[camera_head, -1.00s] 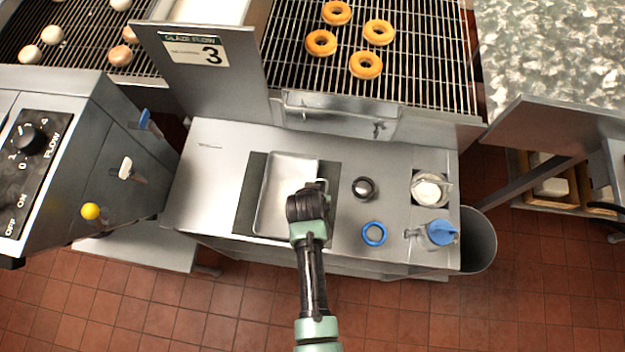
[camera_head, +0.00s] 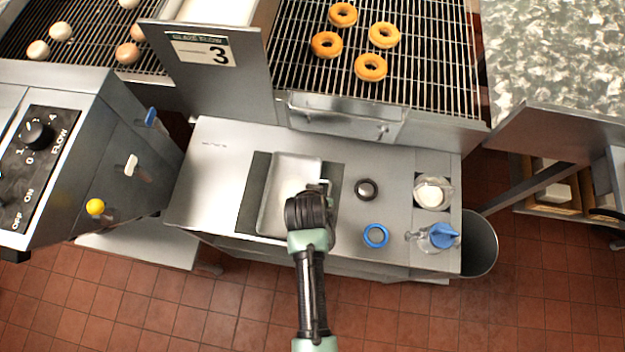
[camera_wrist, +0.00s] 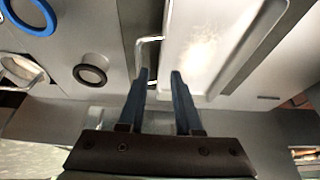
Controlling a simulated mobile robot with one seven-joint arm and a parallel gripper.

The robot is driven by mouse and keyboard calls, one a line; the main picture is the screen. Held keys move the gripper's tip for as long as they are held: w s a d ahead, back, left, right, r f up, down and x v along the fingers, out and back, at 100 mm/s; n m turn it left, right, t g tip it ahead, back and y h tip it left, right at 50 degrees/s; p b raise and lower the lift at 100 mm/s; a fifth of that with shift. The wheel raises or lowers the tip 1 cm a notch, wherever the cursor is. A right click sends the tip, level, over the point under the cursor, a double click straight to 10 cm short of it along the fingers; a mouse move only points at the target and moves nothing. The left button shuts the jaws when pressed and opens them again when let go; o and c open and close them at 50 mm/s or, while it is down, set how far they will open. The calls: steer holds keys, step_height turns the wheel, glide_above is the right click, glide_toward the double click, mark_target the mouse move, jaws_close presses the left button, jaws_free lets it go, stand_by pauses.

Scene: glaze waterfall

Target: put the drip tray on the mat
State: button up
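The drip tray (camera_head: 273,207) is a shallow pale metal tray, turned slightly against the dark grey mat (camera_head: 252,196). It lies over the mat, whose strips show on its left and right; I cannot tell whether its whole underside touches. The tray fills the upper right of the wrist view (camera_wrist: 205,45), with its wire handle (camera_wrist: 150,39) on the near side. My gripper (camera_wrist: 160,72) has its two fingers apart, at the handle beside the tray. I cannot tell whether the handle bar lies between them. In the head view my wrist hides the fingertips and part of the tray.
Right of the mat are a dark round ring (camera_head: 366,190), a blue ring (camera_head: 376,235), a clear container (camera_head: 432,192) and a blue-lidded jug (camera_head: 441,236). A control box (camera_head: 90,150) stands left. The counter's left part (camera_head: 215,180) is clear.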

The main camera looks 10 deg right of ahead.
steer(key=d+v, duration=0.1)
steer(key=v, duration=0.6)
steer(key=w+r+n+t, duration=0.1)
steer(key=w+r+t, duration=0.4)
steer(key=r, duration=0.7)
steer(key=w+a+r+t, duration=0.1)
steer(key=w+r+t, duration=0.2)
steer(key=w+r, duration=0.65)
steer(key=w+r+n+t, duration=0.1)
steer(key=w+r+t, duration=0.25)
steer(key=r, duration=1.05)
step_height(320, 180, up, 17)
steer(key=s+a+t, duration=0.2)
steer(key=s+t, duration=0.1)
steer(key=t, duration=0.2)
steer(key=s+r+t, duration=0.3)
steer(key=s+r, duration=0.2)
steer(key=r, duration=0.4)
steer(key=s+a+r+n+t+y, duration=0.1)
steer(key=s+r+t, duration=0.2)
steer(key=s+r, duration=0.3)
step_height(320, 180, up, 3)
steer(key=shift+f+n+t, duration=0.15)
steer(key=shift+n+t, duration=0.15)
steer(key=shift+t, duration=0.05)
steer(key=shift+a, duration=0.15)
